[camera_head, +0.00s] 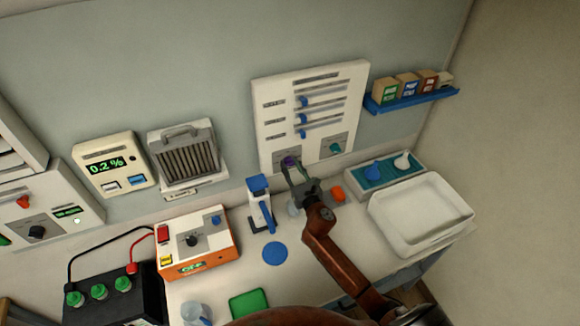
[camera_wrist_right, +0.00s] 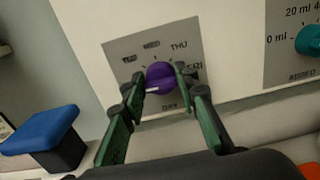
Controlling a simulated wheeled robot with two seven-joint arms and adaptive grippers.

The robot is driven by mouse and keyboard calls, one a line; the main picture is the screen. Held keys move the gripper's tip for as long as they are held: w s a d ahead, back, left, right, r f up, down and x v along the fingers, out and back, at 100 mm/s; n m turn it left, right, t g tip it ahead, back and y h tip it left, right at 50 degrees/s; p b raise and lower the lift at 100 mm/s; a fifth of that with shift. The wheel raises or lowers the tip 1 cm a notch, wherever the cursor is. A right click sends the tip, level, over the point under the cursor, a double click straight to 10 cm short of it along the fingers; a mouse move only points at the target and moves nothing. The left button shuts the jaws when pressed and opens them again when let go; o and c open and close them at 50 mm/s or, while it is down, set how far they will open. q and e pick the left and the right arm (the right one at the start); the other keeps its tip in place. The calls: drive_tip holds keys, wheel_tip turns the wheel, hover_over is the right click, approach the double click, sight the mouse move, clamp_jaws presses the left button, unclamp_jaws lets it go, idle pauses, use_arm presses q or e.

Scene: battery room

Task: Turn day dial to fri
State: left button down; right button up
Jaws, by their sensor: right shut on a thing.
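The purple day dial (camera_wrist_right: 160,76) sits on a grey label plate (camera_wrist_right: 122,48) on the white wall panel. A pale mark shows on the dial's lower left edge. My right gripper (camera_wrist_right: 160,75) is shut on the dial, one finger on each side. In the head view the dial (camera_head: 289,161) shows small at the tip of my right gripper (camera_head: 294,172). My left gripper is not in view.
A teal dial (camera_head: 335,148) is right of the day dial, below blue sliders (camera_head: 303,119). A blue-topped dispenser (camera_head: 259,190) stands left of my right gripper. An orange object (camera_head: 338,194) and a white tray (camera_head: 459,209) are on the right.

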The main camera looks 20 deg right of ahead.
drive_tip(key=m, duration=0.3)
drive_tip(key=shift+m, duration=0.3)
drive_tip(key=shift+c, duration=0.2)
drive_tip(key=m, duration=0.6)
drive_tip(key=shift+d+p, duration=0.15)
drive_tip(key=shift+p, duration=0.15)
drive_tip(key=m, duration=0.5)
drive_tip(key=shift+f, duration=0.1)
drive_tip(key=m+p, duration=0.1)
drive_tip(key=m, duration=0.3)
drive_tip(key=shift+m, duration=0.3)
drive_tip(key=shift+f+m+p, duration=0.15)
drive_tip(key=shift+m+p, duration=1.45)
drive_tip(key=shift+m, duration=2.55)
drive_tip(key=shift+f+m+p, duration=0.1)
drive_tip(key=shift+m+p, duration=1.5)
drive_tip(key=shift+m, duration=2.55)
drive_tip(key=shift+o, duration=0.2)
